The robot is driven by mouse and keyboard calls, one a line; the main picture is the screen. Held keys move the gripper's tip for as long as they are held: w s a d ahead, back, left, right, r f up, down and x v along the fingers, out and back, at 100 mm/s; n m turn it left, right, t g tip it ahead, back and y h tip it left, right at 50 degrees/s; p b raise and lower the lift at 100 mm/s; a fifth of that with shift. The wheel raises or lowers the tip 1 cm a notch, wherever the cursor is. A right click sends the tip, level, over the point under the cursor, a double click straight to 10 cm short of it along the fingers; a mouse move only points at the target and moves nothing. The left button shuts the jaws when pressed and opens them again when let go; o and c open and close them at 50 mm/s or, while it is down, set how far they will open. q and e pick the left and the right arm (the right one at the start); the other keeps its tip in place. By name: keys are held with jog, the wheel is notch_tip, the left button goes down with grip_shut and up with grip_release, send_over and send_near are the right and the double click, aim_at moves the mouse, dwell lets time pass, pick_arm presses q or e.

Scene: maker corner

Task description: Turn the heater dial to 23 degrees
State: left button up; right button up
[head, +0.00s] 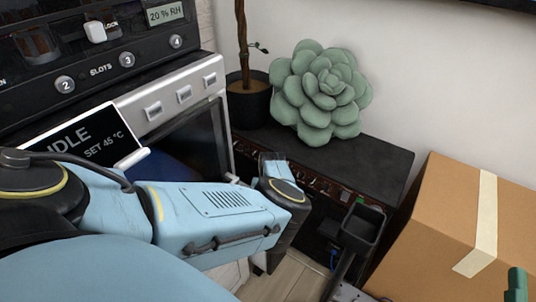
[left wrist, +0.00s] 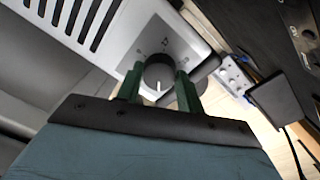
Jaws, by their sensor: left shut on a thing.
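The heater (left wrist: 130,40) is a pale panel with a slotted grille in the left wrist view. Its dial (left wrist: 158,72) is a dark round knob with a white pointer line toward the bottom of that view. The marks around it are too small to read. My left gripper (left wrist: 159,84) is shut on the dial, one green finger on each side. In the head view my left arm hides the dial and the gripper's fingers. A green stepped piece (head: 517,285) at the lower right corner looks like one finger of my right gripper; the rest is out of frame.
A machine with a display (head: 90,145) stands at left. A dark cabinet (head: 362,165) bears a succulent (head: 320,95) and a potted plant (head: 250,105). A cardboard box (head: 440,225) stands at right. A white power strip (left wrist: 232,72) and black cabled box (left wrist: 277,98) lie beside the heater.

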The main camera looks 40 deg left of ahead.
pick_arm(q)
jog(key=shift+m+p, duration=0.6)
jog(key=shift+m, duration=0.4)
pick_arm(e)
notch_tip(320, 180, down, 6)
jog(key=d+g+h, duration=0.1)
jog(key=g, duration=0.3)
jog(key=shift+h, duration=0.3)
jog(key=shift+w, duration=0.1)
pick_arm(q)
jog(key=o, duration=1)
